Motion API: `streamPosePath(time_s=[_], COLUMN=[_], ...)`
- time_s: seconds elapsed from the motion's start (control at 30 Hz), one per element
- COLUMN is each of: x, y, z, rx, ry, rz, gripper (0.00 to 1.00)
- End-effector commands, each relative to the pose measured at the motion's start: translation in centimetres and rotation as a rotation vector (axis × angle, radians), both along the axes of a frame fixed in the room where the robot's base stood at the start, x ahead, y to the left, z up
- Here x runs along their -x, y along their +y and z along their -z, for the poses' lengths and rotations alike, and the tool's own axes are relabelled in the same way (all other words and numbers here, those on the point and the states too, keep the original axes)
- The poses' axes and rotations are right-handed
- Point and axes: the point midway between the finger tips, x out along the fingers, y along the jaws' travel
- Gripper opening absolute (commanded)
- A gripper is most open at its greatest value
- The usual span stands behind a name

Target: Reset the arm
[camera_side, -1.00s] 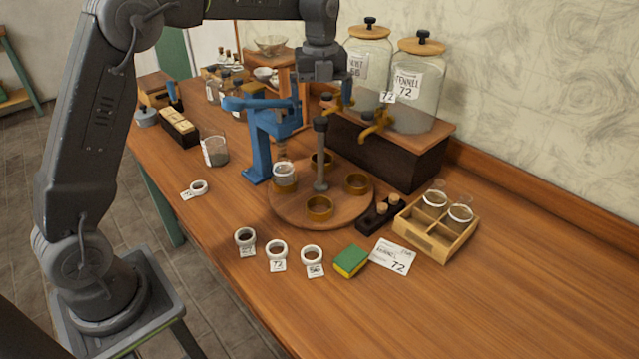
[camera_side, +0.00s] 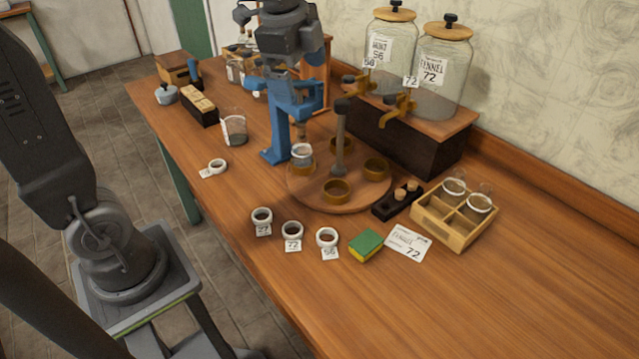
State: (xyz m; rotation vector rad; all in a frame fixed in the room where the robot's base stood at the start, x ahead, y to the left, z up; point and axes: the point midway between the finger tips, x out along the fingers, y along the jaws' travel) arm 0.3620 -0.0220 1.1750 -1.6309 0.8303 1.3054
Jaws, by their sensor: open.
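My gripper (camera_side: 285,50) is at the top of the view, above and in front of the blue press (camera_side: 280,125). The jaws are open, and I see nothing held in them; their tips are hard to make out against the press. Below, a glass jar (camera_side: 302,157) stands on the round wooden turntable (camera_side: 305,195), by the press. Several brass cups sit on the turntable around its central post (camera_side: 340,140); one is the front cup (camera_side: 336,191).
Two glass dispensers, one labelled fennel (camera_side: 443,75), stand on a wooden stand at the back. A wooden crate (camera_side: 428,238) holds two jars. A sponge (camera_side: 366,246), a fennel card (camera_side: 407,244), several labelled rings and a beaker (camera_side: 235,131) lie around. The front right tabletop is clear.

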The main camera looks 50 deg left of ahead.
Motion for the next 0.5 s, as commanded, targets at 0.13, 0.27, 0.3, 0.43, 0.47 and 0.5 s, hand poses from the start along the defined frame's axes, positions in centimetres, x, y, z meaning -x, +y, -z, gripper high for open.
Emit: streamPosePath(time_s=[0.13, 0.27, 0.3, 0.43, 0.47, 0.5], x=[5.7, 10.0, 11.1, 14.0, 14.4, 14.9], y=[-1.2, -1.9, -2.0, -2.4, -2.5, -2.5], z=[0.2, 1.5, 2.1, 3.7, 4.1, 4.4], rx=[0.097, 0.205, 0.24, 0.339, 0.357, 0.378], ry=[-0.093, -0.16, -0.178, -0.218, -0.224, -0.23], rz=[-0.337, -0.623, -0.703, -0.912, -0.948, -0.988], gripper=[1.0, 1.0, 1.0, 1.0, 1.0, 1.0])
